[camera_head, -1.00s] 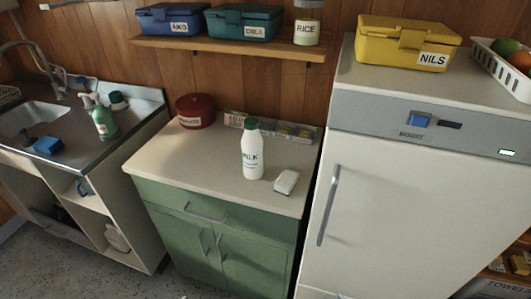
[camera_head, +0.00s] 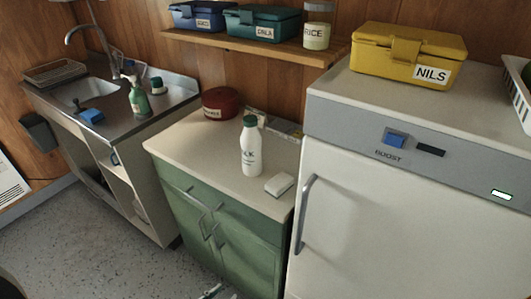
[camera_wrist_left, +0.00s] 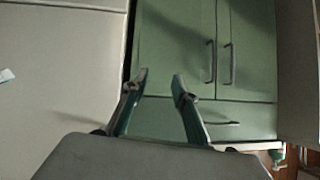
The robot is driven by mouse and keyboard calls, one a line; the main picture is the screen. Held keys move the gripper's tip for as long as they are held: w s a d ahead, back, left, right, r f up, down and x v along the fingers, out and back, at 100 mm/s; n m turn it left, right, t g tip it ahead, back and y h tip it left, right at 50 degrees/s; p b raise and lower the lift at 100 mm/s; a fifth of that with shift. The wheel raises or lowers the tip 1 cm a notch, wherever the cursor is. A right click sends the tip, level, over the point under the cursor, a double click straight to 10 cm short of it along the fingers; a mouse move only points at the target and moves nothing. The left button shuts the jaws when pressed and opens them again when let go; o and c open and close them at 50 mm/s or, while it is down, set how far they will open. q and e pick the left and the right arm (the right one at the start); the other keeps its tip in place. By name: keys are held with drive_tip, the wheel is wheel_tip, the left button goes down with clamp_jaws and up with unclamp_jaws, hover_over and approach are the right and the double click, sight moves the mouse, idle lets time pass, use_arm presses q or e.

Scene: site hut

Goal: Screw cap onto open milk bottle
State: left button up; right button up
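The white milk bottle (camera_head: 251,160) stands upright on the pale worktop of the green cabinet (camera_head: 180,138) in the head view. A dark green cap-like top (camera_head: 250,121) sits on its neck; how tightly it sits cannot be told. My left gripper is low in front of the cabinet; only a small part of it (camera_head: 214,291) shows at the bottom edge of the head view. In the left wrist view my left gripper (camera_wrist_left: 160,76) has its two fingers apart with nothing between them, against the green cabinet front, which appears upside down. My right gripper is not in view.
A small white block (camera_head: 279,184) lies right of the bottle. A red tin (camera_head: 219,103) stands behind left. The fridge (camera_head: 390,220) with its protruding handle (camera_head: 302,215) rises on the right. A shelf (camera_head: 230,47) hangs above the cabinet. A sink unit (camera_head: 150,117) stands left.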

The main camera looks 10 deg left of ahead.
sight(251, 147)
use_arm(q)
drive_tip(key=shift+d, duration=0.25)
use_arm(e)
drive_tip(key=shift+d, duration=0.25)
use_arm(q)
drive_tip(key=shift+a, duration=0.1)
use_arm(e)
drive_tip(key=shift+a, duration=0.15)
